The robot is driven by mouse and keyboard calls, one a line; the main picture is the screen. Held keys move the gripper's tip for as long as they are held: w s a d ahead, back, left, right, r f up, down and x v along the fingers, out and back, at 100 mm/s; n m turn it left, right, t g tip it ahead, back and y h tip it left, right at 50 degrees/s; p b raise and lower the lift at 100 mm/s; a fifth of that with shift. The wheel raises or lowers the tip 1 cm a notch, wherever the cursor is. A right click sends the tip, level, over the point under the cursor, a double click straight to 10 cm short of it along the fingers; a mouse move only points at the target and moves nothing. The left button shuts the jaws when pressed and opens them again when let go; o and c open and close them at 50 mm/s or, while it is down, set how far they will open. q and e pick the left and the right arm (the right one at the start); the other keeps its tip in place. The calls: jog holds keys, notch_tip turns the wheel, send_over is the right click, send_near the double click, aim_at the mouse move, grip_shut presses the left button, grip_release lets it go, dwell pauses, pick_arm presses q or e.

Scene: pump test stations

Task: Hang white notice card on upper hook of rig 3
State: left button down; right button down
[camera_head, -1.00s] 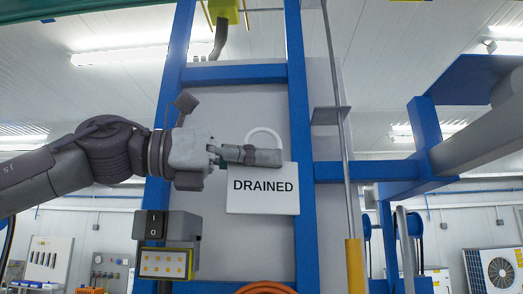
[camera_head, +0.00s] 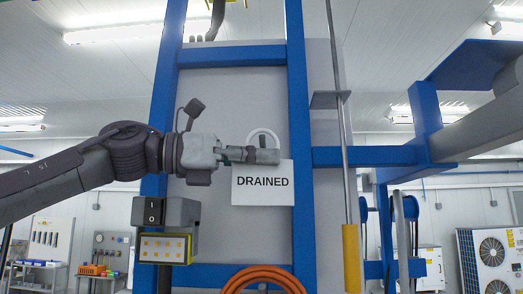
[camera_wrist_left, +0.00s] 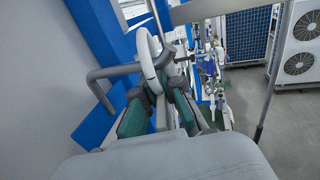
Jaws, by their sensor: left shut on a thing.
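The white notice card (camera_head: 263,190) reads "DRAINED" and hangs upright below my left gripper, in front of the grey rig panel (camera_head: 225,110). My left gripper (camera_head: 265,156) is shut on the card's top, by its white loop (camera_head: 251,134). A short dark piece (camera_head: 262,141) shows within the loop. In the left wrist view, the gripper's green-padded fingers (camera_wrist_left: 165,105) close around the base of the white loop (camera_wrist_left: 149,65). A bent grey hook (camera_wrist_left: 103,75) reaches from the panel towards the loop; I cannot tell whether it passes through. My right gripper is out of view.
Blue rig posts (camera_head: 302,100) flank the panel. A switch box (camera_head: 165,215) with a yellow-edged button box (camera_head: 163,248) stands below my left arm. An orange hose (camera_head: 262,272) is coiled below the card. A thin vertical rod (camera_head: 338,130) stands right of the panel.

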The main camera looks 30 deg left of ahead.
pick_arm(q)
jog(key=shift+w+a+f, duration=0.35)
jog(key=shift+w, duration=0.35)
jog(key=shift+w+a+f, duration=0.3)
jog(key=shift+w+a, duration=0.05)
jog(key=shift+w, duration=0.35)
jog(key=c, duration=1.2)
grip_release()
jog(key=shift+s, duration=0.1)
jog(key=v, duration=1.2)
